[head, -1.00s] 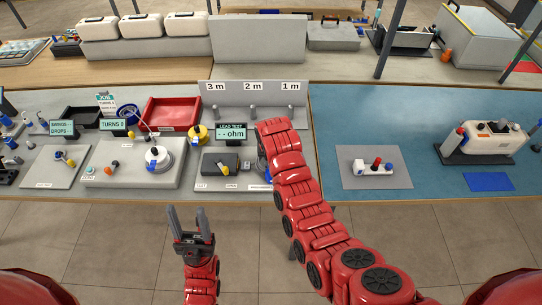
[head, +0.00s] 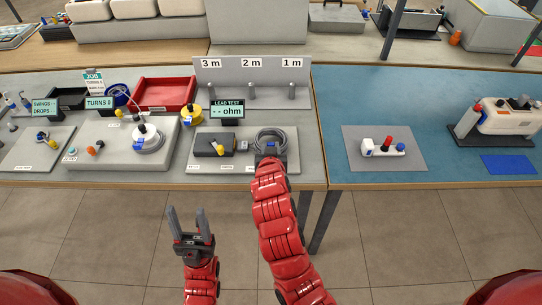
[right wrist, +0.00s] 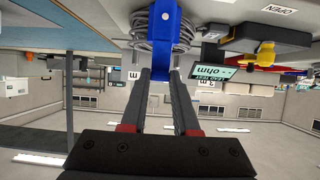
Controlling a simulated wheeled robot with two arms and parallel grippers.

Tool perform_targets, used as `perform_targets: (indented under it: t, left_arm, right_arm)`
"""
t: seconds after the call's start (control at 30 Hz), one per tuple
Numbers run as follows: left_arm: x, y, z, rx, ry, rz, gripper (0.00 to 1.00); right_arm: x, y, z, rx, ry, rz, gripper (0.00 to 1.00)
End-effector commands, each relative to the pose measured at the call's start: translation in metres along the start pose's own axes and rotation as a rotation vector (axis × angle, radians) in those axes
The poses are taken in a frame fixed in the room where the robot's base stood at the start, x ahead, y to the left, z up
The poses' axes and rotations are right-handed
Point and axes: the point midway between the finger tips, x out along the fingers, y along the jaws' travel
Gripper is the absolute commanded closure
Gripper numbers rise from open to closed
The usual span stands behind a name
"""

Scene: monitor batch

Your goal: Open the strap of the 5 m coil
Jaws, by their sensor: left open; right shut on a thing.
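A grey cable coil (head: 271,135) sits on the grey plate at the right end of the lead test station. It also shows at the top of the right wrist view (right wrist: 143,30). A blue strap (right wrist: 164,28) wraps over the coil. My right gripper (head: 269,157) is at the coil's near side. In the right wrist view its fingers (right wrist: 162,72) are shut on the blue strap's lower end. In the head view this grip is small and partly covered by the gripper. My left gripper (head: 187,222) is open and empty, in front of the table's edge.
A lead test display (head: 227,110) and a dark box (head: 207,144) stand left of the coil. A board with pegs marked 3 m, 2 m and 1 m (head: 251,78) stands behind. A red tray (head: 166,93) is at the back left. The blue mat on the right has free room.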

Motion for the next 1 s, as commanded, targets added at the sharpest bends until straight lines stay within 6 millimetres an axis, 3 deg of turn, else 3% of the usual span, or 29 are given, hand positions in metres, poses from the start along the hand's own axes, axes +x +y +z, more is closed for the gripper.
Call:
perform_targets:
  t: [0.03,0.5,0.7,1.0]
  left_arm:
    - [-0.029,0.001,0.005,0.0,0.0,0.0,0.45]
    - [-0.149,0.007,0.025,0.0,0.0,0.0,0.45]
    - [-0.18,0.009,0.03,0.0,0.0,0.0,0.45]
    - [-0.199,0.01,0.034,0.0,0.0,0.0,0.45]
  right_arm:
    - [0.005,-0.001,0.017,-0.002,0.045,-0.001,1.0]
    - [-0.006,0.0,0.03,0.0,0.412,0.0,1.0]
    - [-0.01,0.0,0.03,0.001,0.509,0.0,1.0]
    - [-0.014,0.0,0.028,0.001,0.575,0.001,1.0]
